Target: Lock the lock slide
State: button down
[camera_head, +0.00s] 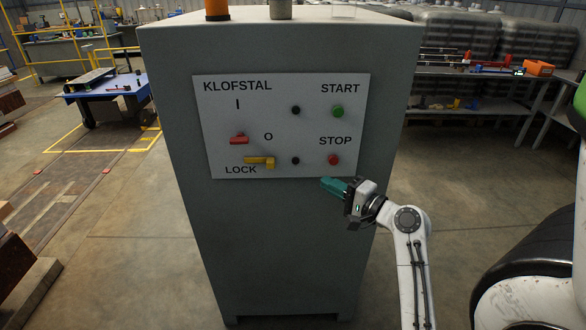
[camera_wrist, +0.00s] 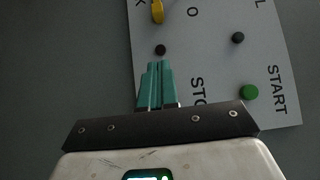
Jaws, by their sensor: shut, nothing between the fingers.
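The yellow lock slide (camera_head: 262,161) sits on the lower left of the white control panel (camera_head: 293,125), above and right of the printed word LOCK. It points left, with its thicker block at the right end. In the wrist view the yellow slide (camera_wrist: 157,11) shows at the top, partly cut off by the frame. My gripper (camera_head: 326,183) has teal fingers and is at the panel's lower right edge, below the STOP button and to the right of the slide. In the wrist view my gripper (camera_wrist: 157,66) has its fingers together and empty, apart from the slide.
A red switch handle (camera_head: 239,139) is above the slide. A green START button (camera_head: 337,111), a red STOP button (camera_head: 333,159) and two dark round knobs (camera_head: 295,110) are on the panel. The grey cabinet (camera_head: 285,235) carries it. A blue cart (camera_head: 95,88) stands left.

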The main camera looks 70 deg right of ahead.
dwell(0.3)
jog(key=p, duration=0.3)
send_near(257, 161)
jog(key=shift+w+d+f, duration=0.1)
jog(key=shift+w+d, duration=0.1)
jog(key=shift+d, duration=1.35)
jog(key=shift+w+a+p, duration=0.35)
jog(key=shift+w, duration=0.5)
jog(key=shift+w+a+p, duration=0.3)
jog(key=shift+w+a, duration=0.05)
jog(key=shift+w, duration=0.45)
